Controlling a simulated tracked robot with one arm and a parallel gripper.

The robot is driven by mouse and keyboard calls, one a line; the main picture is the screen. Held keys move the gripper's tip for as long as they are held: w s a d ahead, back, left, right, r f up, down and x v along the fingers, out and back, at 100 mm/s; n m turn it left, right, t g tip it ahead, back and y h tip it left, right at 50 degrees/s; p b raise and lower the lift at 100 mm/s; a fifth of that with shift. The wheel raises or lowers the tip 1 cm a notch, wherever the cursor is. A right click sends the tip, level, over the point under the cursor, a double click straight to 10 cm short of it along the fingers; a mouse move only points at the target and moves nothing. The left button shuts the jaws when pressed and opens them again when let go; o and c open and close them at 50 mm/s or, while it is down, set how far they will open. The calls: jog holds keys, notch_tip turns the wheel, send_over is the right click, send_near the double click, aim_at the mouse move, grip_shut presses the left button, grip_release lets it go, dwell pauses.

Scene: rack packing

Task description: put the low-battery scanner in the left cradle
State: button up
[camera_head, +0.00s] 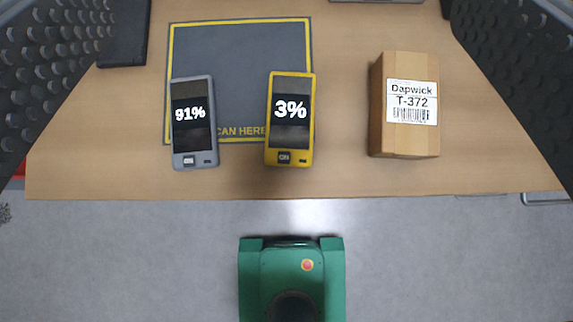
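A yellow scanner (290,120) stands or lies at the front of the table, its screen reading 3%. A grey scanner (193,122) to its left reads 91%. Both overlap the front part of a dark mat in the picture. My gripper (285,70) shows as two dark, studded fingers at the upper left and upper right edges. The fingers are wide apart with nothing between them close up. No cradle can be made out for certain; dark objects are cut off at the top edge.
The wooden table (90,150) carries a yellow-bordered dark mat (240,50) and a brown box (405,140) labelled Dapwick T-372 at right. A dark object (125,35) lies at the upper left. Grey floor lies below the table's front edge.

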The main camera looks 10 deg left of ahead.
jog(key=w+f+g+p, duration=0.1)
jog(key=w+f+g, duration=0.1)
jog(key=f, duration=0.4)
jog(key=w+f+g+p, duration=0.2)
jog(key=f+g, duration=0.1)
jog(key=f, duration=0.3)
jog(key=g+p, duration=0.1)
jog(key=g, duration=0.2)
send_near(290, 117)
jog(key=f, duration=0.1)
jog(key=w+f, duration=0.1)
jog(key=f, duration=0.1)
jog(key=shift+w+a+f+m+b, duration=0.1)
jog(key=shift+w+f+m+b, duration=0.05)
jog(key=shift+f+m+b, duration=0.2)
jog(key=shift+b+x, duration=0.55)
jog(key=shift+x, duration=1.9)
jog(key=c, duration=1.3)
jog(key=shift+c, duration=0.2)
